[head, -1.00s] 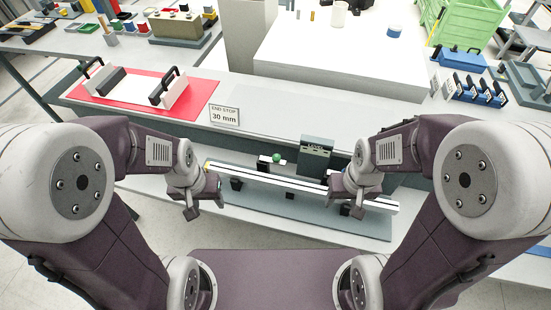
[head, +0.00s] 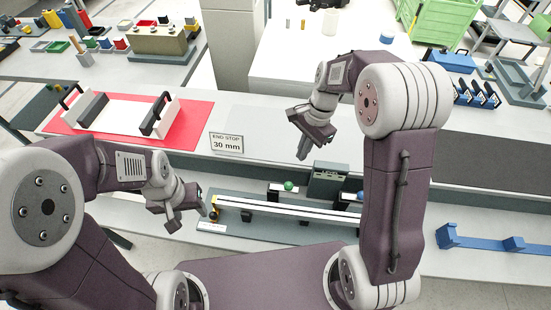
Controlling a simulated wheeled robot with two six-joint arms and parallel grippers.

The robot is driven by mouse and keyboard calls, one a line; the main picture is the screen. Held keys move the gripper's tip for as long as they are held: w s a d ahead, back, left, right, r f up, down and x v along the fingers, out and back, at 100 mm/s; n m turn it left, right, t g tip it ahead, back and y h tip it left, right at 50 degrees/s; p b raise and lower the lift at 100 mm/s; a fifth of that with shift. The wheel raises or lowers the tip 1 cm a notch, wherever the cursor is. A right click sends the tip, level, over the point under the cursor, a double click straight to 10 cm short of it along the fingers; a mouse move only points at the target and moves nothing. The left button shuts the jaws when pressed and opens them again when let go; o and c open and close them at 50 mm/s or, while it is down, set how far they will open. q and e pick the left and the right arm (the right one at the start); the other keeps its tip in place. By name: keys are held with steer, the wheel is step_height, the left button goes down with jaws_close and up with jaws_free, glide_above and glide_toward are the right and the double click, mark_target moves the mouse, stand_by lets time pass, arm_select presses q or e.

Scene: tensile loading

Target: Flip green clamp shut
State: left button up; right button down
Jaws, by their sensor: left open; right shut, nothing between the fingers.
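A green ball knob (head: 289,186), seemingly part of the green clamp, stands on a small dark and white block behind a long pale bar (head: 285,209) on the grey fixture plate (head: 262,232). Its exact clamp position is too small to tell. My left gripper (head: 189,219) is open at the left end of the fixture, beside a small yellow-orange part (head: 214,213). I cannot tell whether they touch. My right gripper (head: 303,154) is shut and empty, raised above and behind the knob, apart from it.
A dark block marked LEVEL (head: 327,182) stands right of the knob. An END STOP 30 mm sign (head: 227,143) is behind. A red mat (head: 195,123) holds a white piece with black handles at left. A blue bracket (head: 482,241) lies at right. My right arm hides the fixture's right end.

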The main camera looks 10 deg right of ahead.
mark_target(284, 186)
arm_select(q)
steer(key=shift+s+d+r+p, duration=0.2)
steer(key=shift+r+p, duration=0.1)
steer(key=shift+r, duration=0.25)
steer(key=shift+s+d+r+p, duration=0.1)
steer(key=shift+s+r+p, duration=0.15)
steer(key=shift+r, duration=0.3)
arm_select(e)
step_height(284, 186, down, 12)
steer(key=s, duration=0.1)
steer(key=shift+a+r, duration=0.25)
steer(key=shift+a, duration=0.2)
steer(key=shift+s, duration=0.1)
